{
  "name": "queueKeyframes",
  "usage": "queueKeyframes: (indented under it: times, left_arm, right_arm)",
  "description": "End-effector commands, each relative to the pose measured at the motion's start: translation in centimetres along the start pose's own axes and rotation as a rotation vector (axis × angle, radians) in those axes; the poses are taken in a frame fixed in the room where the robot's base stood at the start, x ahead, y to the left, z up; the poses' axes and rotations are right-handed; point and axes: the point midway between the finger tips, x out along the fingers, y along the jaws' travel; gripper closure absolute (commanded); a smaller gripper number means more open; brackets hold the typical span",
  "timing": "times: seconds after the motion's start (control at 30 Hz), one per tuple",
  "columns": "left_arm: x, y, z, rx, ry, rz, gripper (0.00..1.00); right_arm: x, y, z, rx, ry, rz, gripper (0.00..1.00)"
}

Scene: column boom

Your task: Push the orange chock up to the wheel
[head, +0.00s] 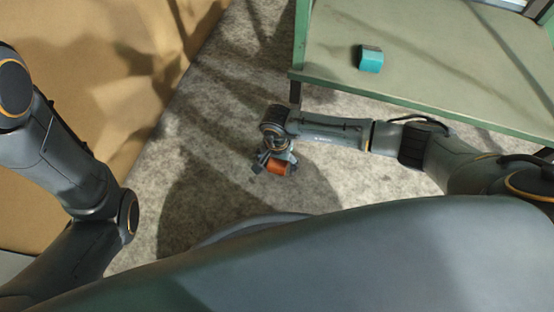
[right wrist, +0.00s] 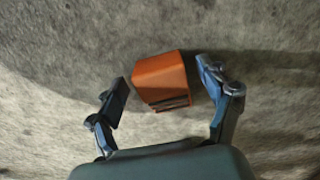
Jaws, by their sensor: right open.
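The orange chock (head: 281,168) is on the grey speckled floor below my right gripper (head: 274,165). In the right wrist view the chock (right wrist: 162,80) shows an orange top and a dark ribbed face. My right gripper (right wrist: 163,76) is open, with one finger on each side of the chock. A gap shows at the left finger, and the right finger is very close; I cannot tell whether it touches. In the head view the gripper partly hides the chock. My left arm shows at the left, but its gripper is out of view. No wheel can be made out.
A green-framed table (head: 440,88) with a teal block (head: 370,60) on it stands at the upper right, its leg near my right arm. A tan surface (head: 90,70) lies at the left. The floor (head: 215,110) between them is clear.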

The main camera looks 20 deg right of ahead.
Motion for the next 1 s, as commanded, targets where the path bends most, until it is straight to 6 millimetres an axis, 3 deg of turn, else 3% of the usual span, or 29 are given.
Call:
queueKeyframes:
  times: [0.1, 0.43, 0.77, 1.0]
  left_arm:
    - [-0.59, 0.12, -0.20, 0.000, 0.000, 0.000, 0.21]
    - [-0.56, 0.14, -0.21, 0.000, 0.001, 0.001, 0.21]
    - [-0.57, 0.14, -0.22, 0.000, 0.001, 0.001, 0.21]
    - [-0.61, 0.15, -0.22, 0.000, 0.001, 0.001, 0.21]
  right_arm:
    - [0.85, -0.05, 0.04, 0.000, -0.001, -0.001, 0.21]
    - [0.90, -0.05, 0.01, 0.000, 0.000, -0.001, 0.21]
    - [0.90, -0.04, 0.01, 0.000, 0.000, -0.001, 0.85]
    - [0.93, 0.03, -0.15, 0.002, 0.001, -0.001, 0.85]
